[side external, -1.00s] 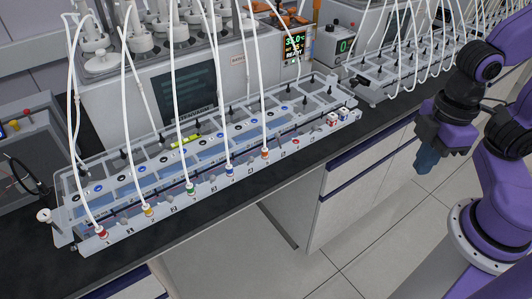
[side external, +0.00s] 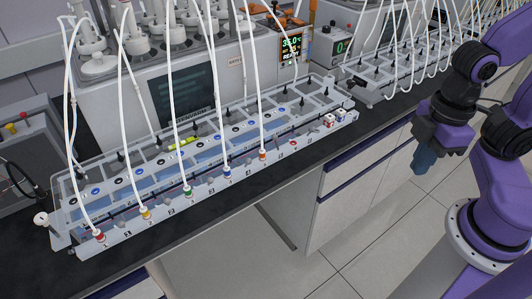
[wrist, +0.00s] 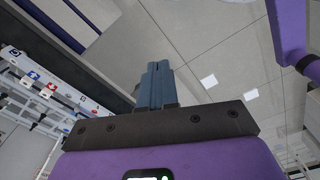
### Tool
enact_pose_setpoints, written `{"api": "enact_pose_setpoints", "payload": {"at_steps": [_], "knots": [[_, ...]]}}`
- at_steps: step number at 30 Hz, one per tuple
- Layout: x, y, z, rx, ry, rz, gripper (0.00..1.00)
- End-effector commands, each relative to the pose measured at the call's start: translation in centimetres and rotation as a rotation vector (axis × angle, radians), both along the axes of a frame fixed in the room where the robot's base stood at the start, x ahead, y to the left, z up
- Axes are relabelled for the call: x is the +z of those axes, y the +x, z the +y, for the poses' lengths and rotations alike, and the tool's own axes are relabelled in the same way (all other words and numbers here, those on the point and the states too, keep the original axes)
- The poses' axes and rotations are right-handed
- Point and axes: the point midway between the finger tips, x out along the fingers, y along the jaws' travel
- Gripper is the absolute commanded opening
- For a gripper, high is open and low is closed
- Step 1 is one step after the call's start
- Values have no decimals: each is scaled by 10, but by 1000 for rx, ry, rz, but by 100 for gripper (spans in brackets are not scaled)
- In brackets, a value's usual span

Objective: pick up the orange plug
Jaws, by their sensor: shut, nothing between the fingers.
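The orange plug (side external: 262,155) sits on the front rail of the long clear-and-white rack, at the lower end of a white tube. Several other plugs in red, yellow, green and blue sit along the same rail to its left. My gripper (side external: 424,168) is at the right, beyond the bench's front edge and well apart from the plug. Its blue fingers are together and empty, pointing down. In the wrist view the gripper (wrist: 158,68) shows its fingers closed, with no orange plug to be made out.
The rack (side external: 130,222) lies along the dark bench top (side external: 190,243). White tubes arch above it from the reactor unit (side external: 185,85) behind. A second tubed rack (side external: 400,70) stands at the back right. The floor in front of the cabinets is clear.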

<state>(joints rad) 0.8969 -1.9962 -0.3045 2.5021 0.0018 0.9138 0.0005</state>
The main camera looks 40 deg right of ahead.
Motion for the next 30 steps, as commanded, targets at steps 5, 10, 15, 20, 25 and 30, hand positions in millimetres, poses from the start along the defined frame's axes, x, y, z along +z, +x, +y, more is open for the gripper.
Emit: {"api": "enact_pose_setpoints", "payload": {"at_steps": [5, 10, 15, 20, 25, 30], "knots": [[0, 0, 0, 0, 0, 0, 0], [0, 0, 0, 0, 0, 0, 0], [0, 0, 0, 0, 0, 0, 20], [0, 0, 0, 0, 0, 0, 30], [0, 1, 1, 2, 0, 0, 30], [8, 20, 16, 44, -2, -2, 30]]}}
